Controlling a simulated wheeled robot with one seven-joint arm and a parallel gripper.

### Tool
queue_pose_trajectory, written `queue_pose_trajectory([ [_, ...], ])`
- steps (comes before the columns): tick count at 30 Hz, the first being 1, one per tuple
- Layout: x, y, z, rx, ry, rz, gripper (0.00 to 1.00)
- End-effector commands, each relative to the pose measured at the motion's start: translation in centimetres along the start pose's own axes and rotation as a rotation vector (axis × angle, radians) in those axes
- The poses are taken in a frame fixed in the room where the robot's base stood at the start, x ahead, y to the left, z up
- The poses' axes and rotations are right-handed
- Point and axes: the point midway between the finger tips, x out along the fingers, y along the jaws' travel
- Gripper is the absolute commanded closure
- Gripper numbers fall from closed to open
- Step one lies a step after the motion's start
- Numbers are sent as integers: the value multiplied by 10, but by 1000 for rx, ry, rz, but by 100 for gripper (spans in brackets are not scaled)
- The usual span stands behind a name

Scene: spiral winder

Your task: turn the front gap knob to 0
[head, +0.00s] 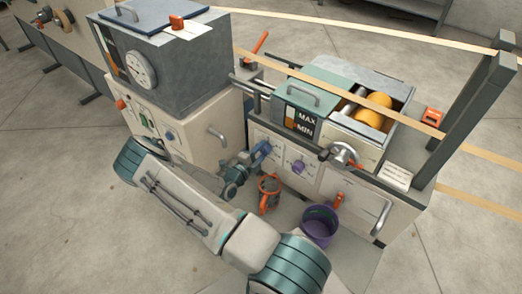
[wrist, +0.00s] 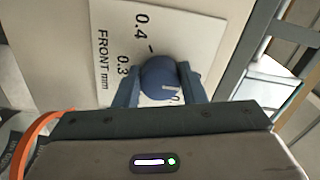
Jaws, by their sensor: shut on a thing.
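The front gap knob (wrist: 158,76) is a round blue knob with a short white mark near its lower right edge in the wrist view. It sits on a white dial plate (wrist: 188,32) printed "FRONT mm", "0.4" and "0.3". The rest of the scale is hidden by the knob and my gripper. My gripper (wrist: 160,84) is shut on the knob, with one blue-grey finger on each side. In the head view my gripper (head: 258,154) is at the upper left of the machine's front panel, and the knob is hard to tell apart from the fingers.
A purple knob (head: 298,166) is just right of my gripper on the same panel. An orange jug (head: 269,194) and a purple bucket (head: 319,226) stand below. A metal handwheel (head: 345,155) juts out to the right. A grey-topped cabinet (head: 165,65) is at left.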

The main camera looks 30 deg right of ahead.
Motion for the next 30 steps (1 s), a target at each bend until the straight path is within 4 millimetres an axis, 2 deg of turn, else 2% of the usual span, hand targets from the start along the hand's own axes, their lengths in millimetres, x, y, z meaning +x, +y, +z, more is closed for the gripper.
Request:
queue_pose_trajectory([
  [16, -1, 2, -1, -28, 2, 5, 86],
  [17, -1, 2, -1, -28, 2, 5, 57],
  [18, -1, 2, -1, -28, 2, 5, 46],
  [19, -1, 2, -1, -27, 1, 4, 41],
  [30, -7, 1, 1, -25, -2, 1, 41],
])
